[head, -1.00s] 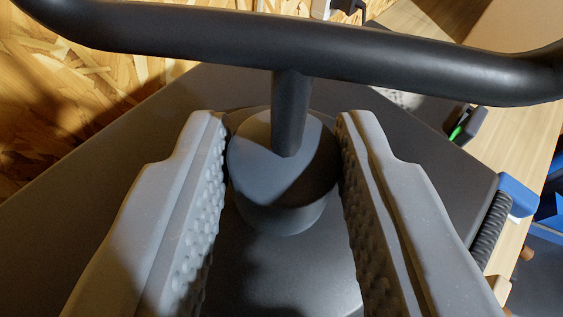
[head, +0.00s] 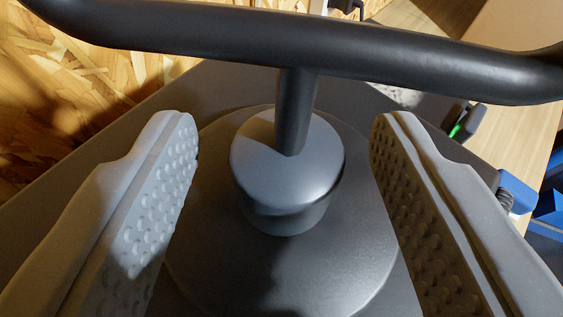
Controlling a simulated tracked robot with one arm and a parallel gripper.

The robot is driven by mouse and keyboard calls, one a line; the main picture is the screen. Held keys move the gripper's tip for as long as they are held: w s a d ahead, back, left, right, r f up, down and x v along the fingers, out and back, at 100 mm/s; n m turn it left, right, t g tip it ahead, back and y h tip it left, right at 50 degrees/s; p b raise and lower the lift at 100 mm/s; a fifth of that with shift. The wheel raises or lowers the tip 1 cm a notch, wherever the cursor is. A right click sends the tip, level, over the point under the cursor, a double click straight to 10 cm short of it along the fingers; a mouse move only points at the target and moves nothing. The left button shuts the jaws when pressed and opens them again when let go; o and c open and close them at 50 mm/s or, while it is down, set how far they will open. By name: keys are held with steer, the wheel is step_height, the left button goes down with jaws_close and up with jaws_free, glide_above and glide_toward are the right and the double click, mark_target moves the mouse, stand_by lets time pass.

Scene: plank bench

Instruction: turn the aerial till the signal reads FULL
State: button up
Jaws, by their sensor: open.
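The aerial shows as a thick dark curved bar (head: 300,45) across the top of the view, on a short dark stem (head: 294,115). The stem rises from a round grey hub (head: 285,175), which sits on a wide dark disc (head: 300,270). My gripper (head: 285,135) is open, with one dimpled finger on each side of the hub. There is a clear gap between each finger and the hub, so neither touches it. No signal reading shows in this view.
A chipboard wall (head: 50,100) is at the left. At the right are a pale wooden plank (head: 515,135), a small dark item with a green part (head: 465,122) and blue objects (head: 518,192). The dark bar passes close beyond the fingertips.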

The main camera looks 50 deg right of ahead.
steer(key=b+v, duration=0.1)
steer(key=v, duration=1.2)
steer(key=shift+s+a, duration=0.25)
steer(key=shift+a, duration=0.1)
steer(key=s+d+r+n+t+y+b, duration=0.1)
steer(key=s+d+r+n, duration=0.2)
steer(key=r, duration=0.4)
steer(key=s+d+r+t+y+b, duration=0.1)
steer(key=s+d+r, duration=0.2)
steer(key=d+r, duration=0.35)
steer(key=s+d+r+n+t+y+b, duration=0.1)
steer(key=s+n+t+y, duration=0.3)
steer(key=s, duration=0.7)
steer(key=d+r+n+y, duration=0.1)
steer(key=n+y, duration=0.1)
steer(key=y, duration=0.2)
steer(key=shift+d+t, duration=0.4)
steer(key=shift+f, duration=0.1)
